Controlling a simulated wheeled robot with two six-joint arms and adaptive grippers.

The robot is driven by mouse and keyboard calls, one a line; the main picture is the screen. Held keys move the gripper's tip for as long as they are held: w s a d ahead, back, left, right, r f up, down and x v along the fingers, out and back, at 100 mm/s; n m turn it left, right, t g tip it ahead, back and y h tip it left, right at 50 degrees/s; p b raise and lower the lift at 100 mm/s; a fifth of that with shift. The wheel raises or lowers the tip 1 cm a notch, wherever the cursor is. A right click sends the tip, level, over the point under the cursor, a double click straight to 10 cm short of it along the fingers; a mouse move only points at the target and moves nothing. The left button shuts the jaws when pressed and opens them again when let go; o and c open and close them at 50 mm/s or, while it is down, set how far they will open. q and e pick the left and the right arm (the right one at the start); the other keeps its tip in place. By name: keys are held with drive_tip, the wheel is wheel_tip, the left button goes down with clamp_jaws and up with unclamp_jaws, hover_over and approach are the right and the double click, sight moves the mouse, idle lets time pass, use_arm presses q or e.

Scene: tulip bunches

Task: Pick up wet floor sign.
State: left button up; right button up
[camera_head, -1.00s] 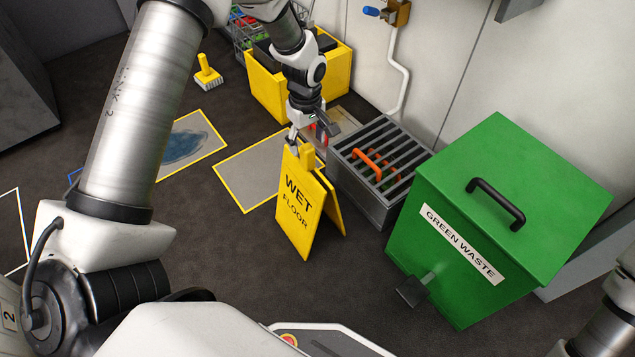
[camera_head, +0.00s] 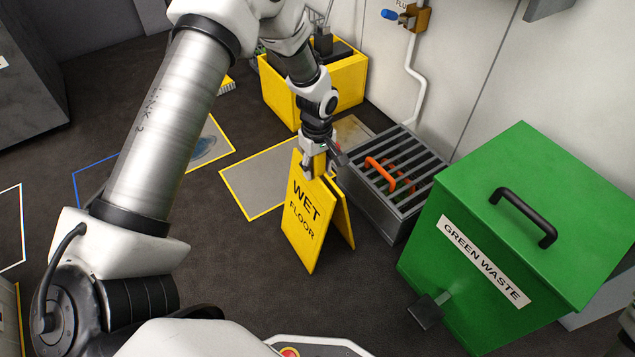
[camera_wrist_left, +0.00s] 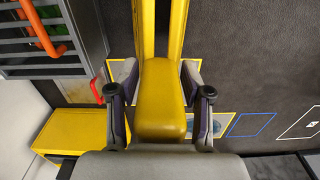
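The yellow wet floor sign (camera_head: 313,222) stands upright on the dark floor as an open A-frame. My left gripper (camera_head: 318,168) is down at the top of the sign. In the left wrist view the sign's yellow top grip (camera_wrist_left: 161,100) lies between the two fingers of my left gripper (camera_wrist_left: 161,75). The fingers lie very close along both its sides; I cannot tell whether they press on it. My right gripper is not in view.
A green waste bin (camera_head: 535,215) stands to the right. A grey slatted crate (camera_head: 375,208) with orange handles is close to the sign's right. A yellow box (camera_head: 343,93) stands behind. Floor is clear left of the sign, with a yellow-edged grey mat (camera_head: 250,180).

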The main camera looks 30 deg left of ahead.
use_arm(q)
clamp_jaws()
drive_tip(key=shift+r, duration=0.1)
